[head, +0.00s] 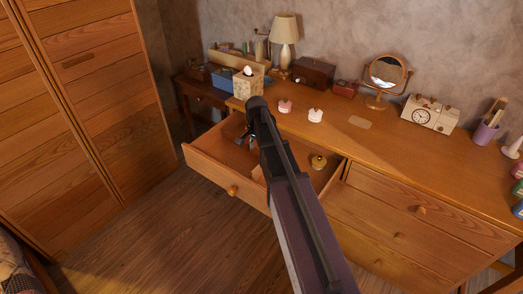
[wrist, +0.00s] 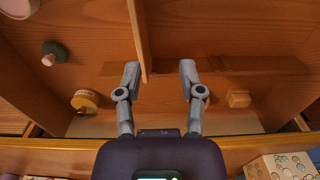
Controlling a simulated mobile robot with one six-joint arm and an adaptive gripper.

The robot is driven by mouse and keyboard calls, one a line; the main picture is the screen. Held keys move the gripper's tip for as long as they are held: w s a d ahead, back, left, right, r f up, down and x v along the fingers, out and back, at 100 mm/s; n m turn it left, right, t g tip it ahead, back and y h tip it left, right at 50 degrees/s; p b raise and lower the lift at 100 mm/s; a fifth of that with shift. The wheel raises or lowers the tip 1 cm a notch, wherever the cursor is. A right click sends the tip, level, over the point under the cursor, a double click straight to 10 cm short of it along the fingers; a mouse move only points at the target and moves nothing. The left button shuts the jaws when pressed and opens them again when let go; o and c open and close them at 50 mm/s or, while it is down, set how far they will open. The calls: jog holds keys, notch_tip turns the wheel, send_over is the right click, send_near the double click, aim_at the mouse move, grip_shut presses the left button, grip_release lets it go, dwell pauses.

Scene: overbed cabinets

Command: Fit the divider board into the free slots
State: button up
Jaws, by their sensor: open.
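The drawer (head: 205,170) is pulled open, and my gripper (head: 246,138) is down over its inside. In the wrist view my gripper (wrist: 160,72) is open, its two fingers spread. The divider board (wrist: 141,35) shows there as a thin upright wooden edge running from the top of the picture to between the fingertips, nearer the left one. I see no finger clearly closed on it. In the head view my arm hides most of the drawer's middle. I cannot make out the free slots.
Inside the drawer are a gold round tin (wrist: 85,101), a dark green knobbed item (wrist: 54,52), a small yellow block (wrist: 238,99) and a pinkish item (wrist: 18,7). On the dresser top stand a tissue box (head: 249,82), small jars (head: 315,115), a lamp (head: 284,30) and a mirror (head: 385,75).

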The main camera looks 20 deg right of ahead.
jog(key=w+a+f+b, duration=0.1)
jog(key=w+a, duration=0.5)
jog(key=w, duration=0.2)
jog(key=shift+w, duration=0.2)
jog(key=shift+f, duration=0.1)
dwell(0.7)
